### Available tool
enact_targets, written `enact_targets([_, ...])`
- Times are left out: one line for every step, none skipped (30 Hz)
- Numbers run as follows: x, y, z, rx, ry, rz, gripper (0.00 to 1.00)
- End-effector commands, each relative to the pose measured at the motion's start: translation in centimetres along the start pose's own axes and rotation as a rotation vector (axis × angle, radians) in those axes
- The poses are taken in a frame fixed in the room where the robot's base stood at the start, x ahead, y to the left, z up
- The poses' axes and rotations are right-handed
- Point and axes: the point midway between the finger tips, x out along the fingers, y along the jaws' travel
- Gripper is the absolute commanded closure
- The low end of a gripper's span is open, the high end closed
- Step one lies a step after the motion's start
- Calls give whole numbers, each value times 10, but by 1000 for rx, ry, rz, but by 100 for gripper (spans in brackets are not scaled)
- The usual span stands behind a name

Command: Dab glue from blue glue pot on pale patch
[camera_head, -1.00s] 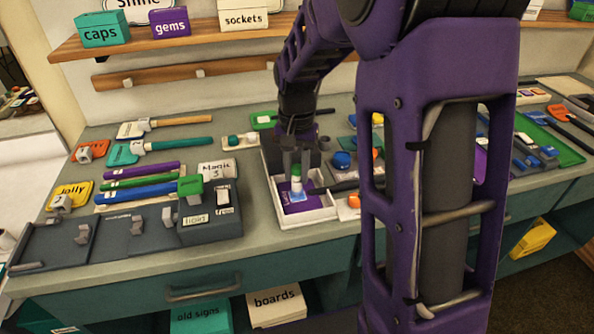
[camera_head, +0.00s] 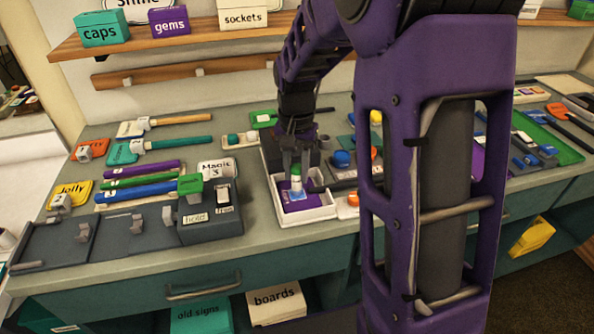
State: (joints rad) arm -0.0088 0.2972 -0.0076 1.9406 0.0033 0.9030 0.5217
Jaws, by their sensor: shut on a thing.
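My gripper (camera_head: 297,160) points down over a white tray (camera_head: 318,213) and is shut on a small upright dabber-like thing (camera_head: 296,175) with a green upper part and a pale lower part. Under it, in the tray, lies a purple piece (camera_head: 298,206) with a pale, bluish-white patch (camera_head: 298,195). The thing's lower end is at or just above the patch; I cannot tell whether they touch. A round blue pot (camera_head: 341,158), apparently the blue glue pot, stands right of my gripper on a dark grey holder. Glue is too small to make out.
An orange-topped item (camera_head: 374,153) and a yellow one (camera_head: 376,118) are near the blue pot, partly behind my arm. Left are coloured rods (camera_head: 140,183), a dark box (camera_head: 208,222) with a green item, and mallet-like tools (camera_head: 165,145). A shelf (camera_head: 190,38) runs behind.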

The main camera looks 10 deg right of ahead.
Motion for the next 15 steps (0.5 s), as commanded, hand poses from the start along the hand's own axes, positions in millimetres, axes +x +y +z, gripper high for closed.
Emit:
enact_targets([1, 0, 0, 0, -1, 0, 100])
enact_targets([2, 0, 0, 0, -1, 1, 100])
enact_targets([2, 0, 0, 0, -1, 1, 100])
enact_targets([2, 0, 0, 0, -1, 1, 100])
enact_targets([2, 0, 1, 0, -1, 1, 100])
enact_targets([2, 1, 1, 0, -1, 1, 100])
enact_targets([2, 1, 2, 0, -1, 1, 100])
enact_targets([2, 2, 3, 0, -2, 1, 100])
enact_targets([1, 2, 4, 0, -2, 1, 100])
enact_targets([1, 3, 5, 0, -3, 2, 100])
enact_targets([2, 3, 6, 0, -3, 2, 100])
enact_targets([2, 4, 7, 0, -4, 2, 100])
enact_targets([2, 4, 8, 0, -4, 2, 100])
enact_targets([2, 5, 8, 0, -4, 2, 100])
enact_targets([1, 5, 9, 0, -4, 2, 100])
